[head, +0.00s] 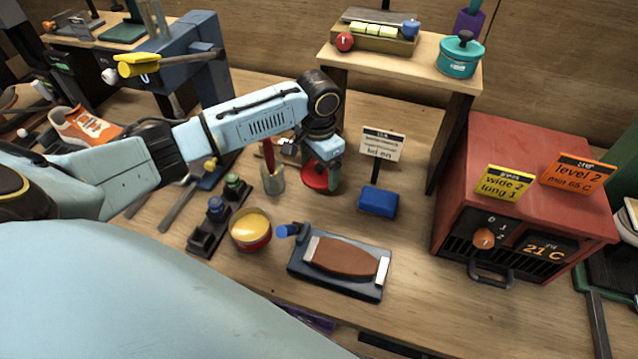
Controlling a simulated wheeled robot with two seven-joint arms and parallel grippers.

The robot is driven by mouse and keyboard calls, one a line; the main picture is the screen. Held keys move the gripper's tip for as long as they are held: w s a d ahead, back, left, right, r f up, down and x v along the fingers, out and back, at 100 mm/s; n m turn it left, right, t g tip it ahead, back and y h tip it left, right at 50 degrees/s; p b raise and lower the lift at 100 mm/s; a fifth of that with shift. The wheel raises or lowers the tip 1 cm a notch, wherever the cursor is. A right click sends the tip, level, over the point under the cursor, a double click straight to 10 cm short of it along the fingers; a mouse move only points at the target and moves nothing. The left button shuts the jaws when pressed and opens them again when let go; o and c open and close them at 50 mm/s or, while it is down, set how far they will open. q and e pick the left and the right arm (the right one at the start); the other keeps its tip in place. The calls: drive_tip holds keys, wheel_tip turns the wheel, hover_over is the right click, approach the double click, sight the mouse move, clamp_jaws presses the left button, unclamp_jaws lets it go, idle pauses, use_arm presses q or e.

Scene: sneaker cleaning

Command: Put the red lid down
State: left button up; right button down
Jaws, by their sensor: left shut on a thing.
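The red lid (314,179) is in my left gripper (322,168), which points down over the middle of the workbench. The gripper is shut on the lid and hides part of it. I cannot tell whether the lid touches the bench top. An open round tin (251,230) with yellow contents and a red band stands nearer to me, to the left of the lid. My right gripper is not in view.
A beige cup (273,181) with a red-handled tool stands just left of the lid. A sign (382,145) and a blue block (378,202) are to its right. A dark board (372,292) with a brown piece lies in front. A red oven (530,190) stands at the right.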

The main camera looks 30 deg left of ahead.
sight(319, 182)
use_arm(q)
drive_tip(key=shift+f, duration=0.95)
drive_tip(key=shift+f+b, duration=0.35)
drive_tip(key=shift+f, duration=1.45)
drive_tip(key=shift+f, duration=0.15)
drive_tip(key=o, duration=0.8)
wheel_tip(319, 182, up, 12)
drive_tip(key=shift+r+p, duration=0.2)
drive_tip(key=shift+p, duration=0.6)
